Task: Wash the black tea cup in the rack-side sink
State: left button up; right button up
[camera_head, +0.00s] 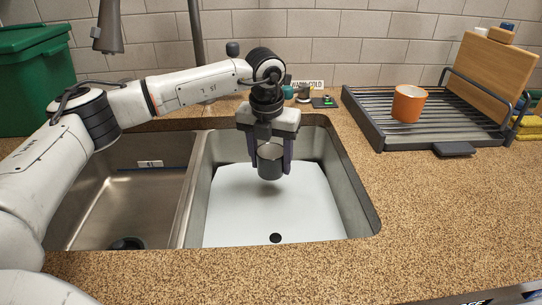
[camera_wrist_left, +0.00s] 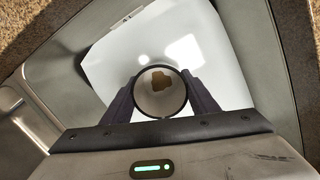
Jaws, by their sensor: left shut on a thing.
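My left gripper (camera_head: 271,166) is shut on the black tea cup (camera_head: 270,162) and holds it over the right-hand sink (camera_head: 349,188), the one beside the rack. The cup is dark outside and appears upright. In the left wrist view the cup (camera_wrist_left: 160,111) sits between the two fingers (camera_wrist_left: 160,98), and I look into its pale inside, where a brown stain (camera_wrist_left: 159,80) shows. The sink holds a flat, pale, shiny surface (camera_head: 232,215) that looks like water, with a dark round drain (camera_head: 275,238) near the front. The cup appears to be above it. My right gripper is not in view.
A dish rack (camera_head: 362,116) on the right holds an orange cup (camera_head: 408,104) and a wooden board (camera_head: 492,75). The left sink (camera_head: 120,205) is empty. A green bin (camera_head: 35,70) stands at the back left. The counter (camera_head: 440,220) at the right front is clear.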

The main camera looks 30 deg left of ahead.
pick_arm(q)
notch_tip(320, 180, down, 4)
jog(key=shift+f+b, duration=0.1)
jog(key=shift+b, duration=1)
jog(key=shift+f+b, duration=0.9)
jog(key=shift+f, duration=0.6)
jog(key=shift+f+b, duration=0.4)
jog(key=shift+f, duration=0.3)
jog(key=shift+f+b, duration=0.35)
jog(key=shift+f, duration=0.35)
dwell(2.6)
